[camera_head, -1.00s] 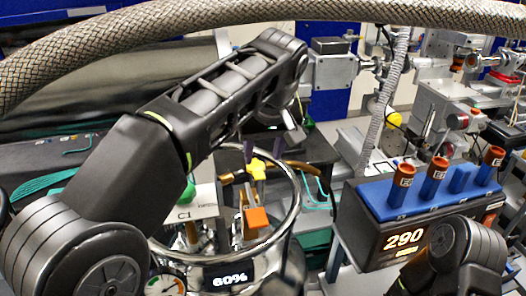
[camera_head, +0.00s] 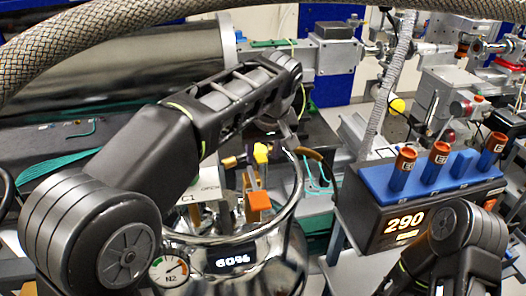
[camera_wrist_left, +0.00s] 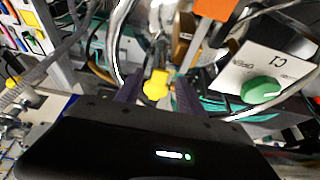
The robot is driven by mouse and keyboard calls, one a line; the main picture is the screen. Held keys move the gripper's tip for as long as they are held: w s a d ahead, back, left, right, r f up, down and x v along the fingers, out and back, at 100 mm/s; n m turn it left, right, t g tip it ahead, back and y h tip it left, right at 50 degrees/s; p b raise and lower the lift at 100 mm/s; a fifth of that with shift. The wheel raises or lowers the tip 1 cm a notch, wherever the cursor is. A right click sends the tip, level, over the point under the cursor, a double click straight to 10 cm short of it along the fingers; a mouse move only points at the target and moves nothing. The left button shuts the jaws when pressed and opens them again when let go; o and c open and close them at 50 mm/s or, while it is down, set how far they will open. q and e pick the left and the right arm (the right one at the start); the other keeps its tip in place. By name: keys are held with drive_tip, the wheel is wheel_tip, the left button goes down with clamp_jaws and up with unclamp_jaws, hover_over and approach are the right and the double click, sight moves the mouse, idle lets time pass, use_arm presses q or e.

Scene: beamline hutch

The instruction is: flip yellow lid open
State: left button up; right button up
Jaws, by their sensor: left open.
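A small yellow lid (camera_head: 261,153) shows above the mouth of the shiny metal dewar (camera_head: 285,245) in the head view. An orange block (camera_head: 258,201) is just below it. My left gripper (camera_wrist_left: 159,92) is open, with its two dark purple fingers reaching toward the yellow lid (camera_wrist_left: 157,84) in the left wrist view. The lid appears between the fingertips there; I cannot tell whether they touch it. In the head view my forearm and wrist hide most of this gripper. My right arm is at the lower right, with its gripper out of view.
A white card marked C1 (camera_head: 202,190) stands left of the lid; its green knob (camera_wrist_left: 262,90) shows in the wrist view. A blue rack (camera_head: 430,180) with orange-capped tubes sits on a box reading 290 at right. A braided hose (camera_head: 150,35) crosses the top.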

use_arm(q)
drive_tip(key=shift+w+f, duration=0.15)
drive_tip(key=shift+f, duration=0.25)
drive_tip(key=shift+c, duration=0.5)
clamp_jaws()
idle(0.7)
